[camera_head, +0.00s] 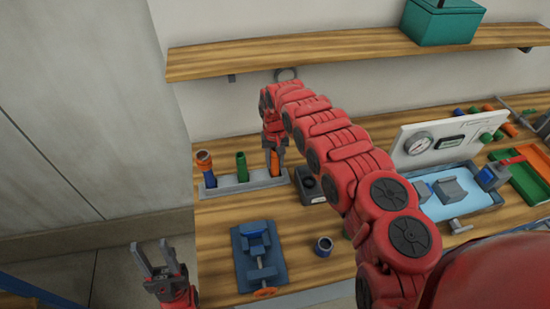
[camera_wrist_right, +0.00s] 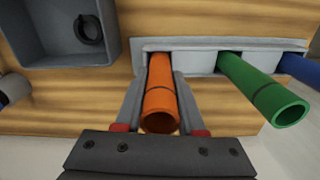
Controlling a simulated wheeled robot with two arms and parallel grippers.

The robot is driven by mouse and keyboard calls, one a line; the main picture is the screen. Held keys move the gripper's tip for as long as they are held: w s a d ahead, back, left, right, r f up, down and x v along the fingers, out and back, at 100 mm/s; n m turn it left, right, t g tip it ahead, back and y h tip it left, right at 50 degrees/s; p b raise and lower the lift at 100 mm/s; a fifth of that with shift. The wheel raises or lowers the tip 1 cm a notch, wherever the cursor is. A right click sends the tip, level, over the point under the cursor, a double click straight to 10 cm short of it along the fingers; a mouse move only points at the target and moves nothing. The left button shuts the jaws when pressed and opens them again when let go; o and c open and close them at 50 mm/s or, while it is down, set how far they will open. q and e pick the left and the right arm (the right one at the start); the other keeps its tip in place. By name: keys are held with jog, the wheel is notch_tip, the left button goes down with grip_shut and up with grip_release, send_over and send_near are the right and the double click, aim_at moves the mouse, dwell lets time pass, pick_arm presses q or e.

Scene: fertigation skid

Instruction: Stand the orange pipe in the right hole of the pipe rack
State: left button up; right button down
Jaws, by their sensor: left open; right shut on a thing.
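The orange pipe (camera_head: 275,163) stands upright at the right end of the grey pipe rack (camera_head: 240,186). My right gripper (camera_head: 273,146) is shut on it from above. In the right wrist view the orange pipe (camera_wrist_right: 160,95) lies between the two fingers, its open end toward the camera. Its far end meets the rack (camera_wrist_right: 195,62) at the end hole and appears to be in it; the exact depth is hidden. My left gripper (camera_head: 153,248) is open and empty.
A dark grey box (camera_head: 309,187) stands just right of the rack. A blue vise (camera_head: 256,245) is in front, with a small dark fitting (camera_head: 323,246) to its right. A wooden shelf (camera_head: 330,50) hangs above. The gauge panel (camera_head: 446,136) and blue tray (camera_head: 460,205) are further right.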

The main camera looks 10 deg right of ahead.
jog(key=shift+f, duration=0.2)
jog(key=c, duration=0.5)
grip_release()
jog(key=shift+r, duration=0.15)
